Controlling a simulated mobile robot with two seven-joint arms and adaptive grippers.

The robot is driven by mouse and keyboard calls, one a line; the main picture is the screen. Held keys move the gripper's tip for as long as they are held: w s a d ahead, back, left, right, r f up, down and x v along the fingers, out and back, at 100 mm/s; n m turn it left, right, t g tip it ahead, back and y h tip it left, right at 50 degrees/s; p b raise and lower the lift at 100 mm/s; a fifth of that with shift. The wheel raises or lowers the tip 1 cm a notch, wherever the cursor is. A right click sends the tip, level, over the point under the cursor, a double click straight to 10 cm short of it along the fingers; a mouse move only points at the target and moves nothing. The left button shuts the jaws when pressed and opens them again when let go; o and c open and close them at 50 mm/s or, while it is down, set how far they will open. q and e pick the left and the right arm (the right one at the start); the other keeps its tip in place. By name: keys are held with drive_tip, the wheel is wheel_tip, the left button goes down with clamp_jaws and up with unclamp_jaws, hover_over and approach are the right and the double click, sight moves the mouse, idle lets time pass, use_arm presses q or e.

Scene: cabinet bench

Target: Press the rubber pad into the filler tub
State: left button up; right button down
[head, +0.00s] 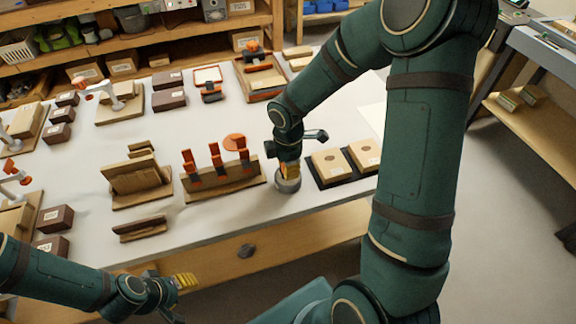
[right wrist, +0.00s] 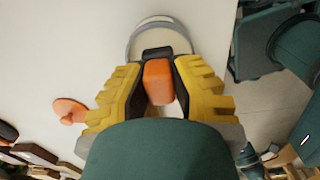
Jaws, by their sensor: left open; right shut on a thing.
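The filler tub (head: 288,186) is a small round grey tub near the front edge of the white bench. My right gripper (head: 289,170) points down right at the tub's mouth. In the right wrist view my right gripper (right wrist: 159,85) is shut on an orange block with a dark end, which I take to be the rubber pad (right wrist: 158,78). The tub's grey rim (right wrist: 160,21) curves just beyond the pad. The fingers hide whether the pad touches the filler. My left gripper (head: 182,297) is open and empty, off the bench's front edge.
A dark tray with two tan blocks (head: 328,162) stands right of the tub. A wooden rack with several orange-handled tools (head: 216,170) stands left, and an orange disc (head: 235,141) shows behind it. Bare bench (head: 232,215) lies in front of the rack.

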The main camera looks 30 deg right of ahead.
drive_tip(key=shift+f+b, duration=0.45)
drive_tip(key=shift+f, duration=0.1)
idle(0.8)
idle(1.1)
wheel_tip(320, 180, up, 5)
drive_tip(key=p, duration=0.4)
drive_tip(key=shift+f, duration=0.1)
drive_tip(key=shift+r+p, duration=1.15)
drive_tip(key=shift+p, duration=0.05)
drive_tip(key=shift+f, duration=0.1)
